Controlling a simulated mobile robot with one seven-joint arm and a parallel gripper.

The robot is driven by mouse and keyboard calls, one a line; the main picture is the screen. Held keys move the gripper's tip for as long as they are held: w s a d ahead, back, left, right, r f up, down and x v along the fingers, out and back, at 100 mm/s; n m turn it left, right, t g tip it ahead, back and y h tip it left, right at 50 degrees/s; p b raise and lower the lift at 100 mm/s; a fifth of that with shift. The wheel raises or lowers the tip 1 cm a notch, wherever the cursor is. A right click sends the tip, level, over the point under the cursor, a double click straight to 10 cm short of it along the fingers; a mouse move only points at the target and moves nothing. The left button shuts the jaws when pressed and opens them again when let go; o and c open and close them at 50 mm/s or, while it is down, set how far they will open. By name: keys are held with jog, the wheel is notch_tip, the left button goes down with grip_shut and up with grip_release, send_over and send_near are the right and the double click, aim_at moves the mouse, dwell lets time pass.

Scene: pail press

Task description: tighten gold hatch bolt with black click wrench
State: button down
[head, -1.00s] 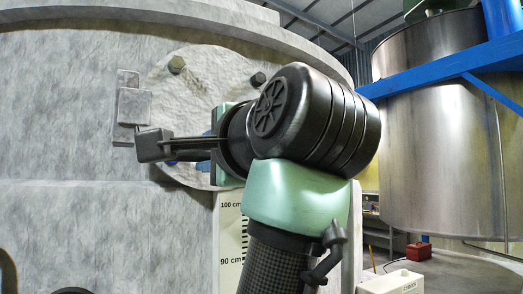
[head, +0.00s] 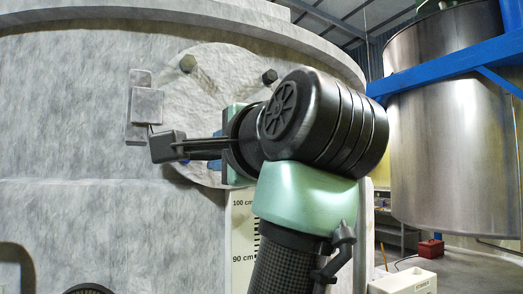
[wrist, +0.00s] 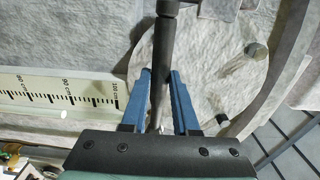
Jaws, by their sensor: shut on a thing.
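The bar runs from between the fingers out past the top of the wrist view. It is apart from the gold bolt there.
A darker bolt (head: 269,76) sits at the hatch's upper right, just above my wrist. A grey hinge-like block (head: 146,106) projects at the hatch's left. A height scale (head: 242,230) is on the wall below. A steel tank (head: 445,140) and blue beam (head: 440,72) stand at right.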

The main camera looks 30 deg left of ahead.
jog(key=shift+p+x, duration=0.35)
jog(key=shift+x, duration=0.45)
jog(key=shift+r, duration=0.1)
